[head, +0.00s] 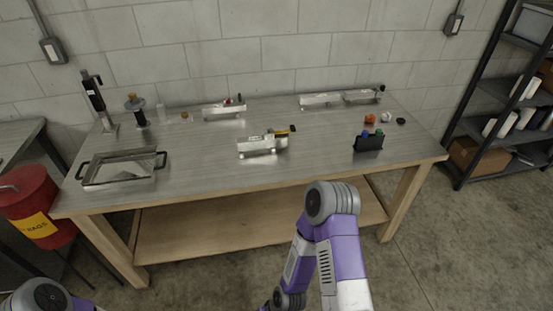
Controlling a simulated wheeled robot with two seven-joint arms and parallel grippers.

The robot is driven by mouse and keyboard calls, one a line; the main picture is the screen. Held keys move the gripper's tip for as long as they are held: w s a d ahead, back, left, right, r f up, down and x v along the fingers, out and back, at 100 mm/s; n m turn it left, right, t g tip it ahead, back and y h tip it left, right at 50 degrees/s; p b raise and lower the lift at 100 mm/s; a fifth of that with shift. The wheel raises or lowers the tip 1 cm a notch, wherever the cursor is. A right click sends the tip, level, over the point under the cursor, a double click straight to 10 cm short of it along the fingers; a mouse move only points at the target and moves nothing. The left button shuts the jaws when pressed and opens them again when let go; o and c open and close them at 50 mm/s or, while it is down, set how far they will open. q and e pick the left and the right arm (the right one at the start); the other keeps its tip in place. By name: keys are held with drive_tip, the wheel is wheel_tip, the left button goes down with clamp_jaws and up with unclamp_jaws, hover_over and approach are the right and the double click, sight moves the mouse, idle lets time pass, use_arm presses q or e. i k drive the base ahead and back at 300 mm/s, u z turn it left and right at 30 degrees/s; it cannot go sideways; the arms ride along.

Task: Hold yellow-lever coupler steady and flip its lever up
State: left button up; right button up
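The coupler with the yellow lever (257,146) lies on the workbench near the middle, a silver metal body with its long side running left to right. Its yellow lever (278,132) is at the top right end and has a dark tip; it looks close to level, but it is too small to tell its exact position. Neither of my grippers is in view. Only purple and grey links of my arms show, at the bottom middle and the lower left corner, short of the coupler. Nothing touches the coupler.
Other silver couplers (222,109) (319,101) (361,96) lie along the back of the workbench (200,175). A metal tray (121,182) is at left, and a black holder (368,143) at right. The bench top around the yellow-lever coupler is clear. A red bin (28,195) stands left.

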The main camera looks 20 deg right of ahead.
sight(293, 129)
drive_tip(key=u, duration=0.15)
drive_tip(key=k, duration=0.4)
drive_tip(key=z, duration=1.15)
drive_tip(key=i, duration=1.6)
drive_tip(key=u, duration=0.55)
